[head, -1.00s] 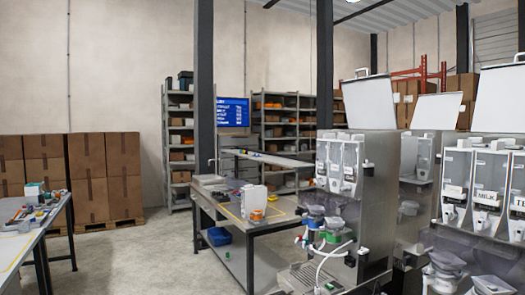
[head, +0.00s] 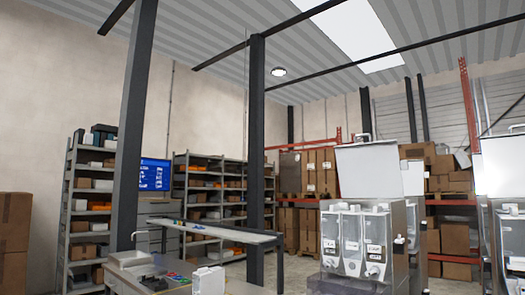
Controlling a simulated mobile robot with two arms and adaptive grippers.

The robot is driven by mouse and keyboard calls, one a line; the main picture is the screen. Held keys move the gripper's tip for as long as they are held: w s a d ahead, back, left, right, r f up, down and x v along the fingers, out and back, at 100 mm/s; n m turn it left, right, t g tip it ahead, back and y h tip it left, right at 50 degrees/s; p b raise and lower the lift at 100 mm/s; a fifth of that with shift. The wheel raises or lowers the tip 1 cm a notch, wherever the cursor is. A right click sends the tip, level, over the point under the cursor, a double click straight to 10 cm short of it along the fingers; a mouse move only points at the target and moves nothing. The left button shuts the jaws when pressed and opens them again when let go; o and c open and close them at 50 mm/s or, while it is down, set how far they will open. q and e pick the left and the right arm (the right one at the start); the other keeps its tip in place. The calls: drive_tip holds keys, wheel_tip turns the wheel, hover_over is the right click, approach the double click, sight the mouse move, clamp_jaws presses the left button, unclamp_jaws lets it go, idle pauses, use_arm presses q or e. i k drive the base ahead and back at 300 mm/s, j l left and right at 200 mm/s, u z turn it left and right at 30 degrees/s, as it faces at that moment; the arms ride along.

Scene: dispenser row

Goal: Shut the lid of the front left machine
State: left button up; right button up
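A dispenser machine (head: 330,243) with several clear canisters stands at the lower right of the head view. Its white lid (head: 368,170) is raised, standing up above the canisters. A second machine (head: 511,245) is cut off by the right edge, and its light lid (head: 500,165) is also up. Another raised lid (head: 413,178) shows partly behind the first one; its machine is mostly hidden. Neither of my grippers is in view.
A workbench (head: 127,258) with a white container (head: 208,280) is at the lower left of the machines. Dark pillars (head: 257,160) rise behind it. Stocked shelves (head: 210,195) and racks of cardboard boxes (head: 310,172) line the back.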

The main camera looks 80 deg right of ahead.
sight(370, 170)
drive_tip(key=i+z, duration=0.1)
drive_tip(key=z, duration=1.7)
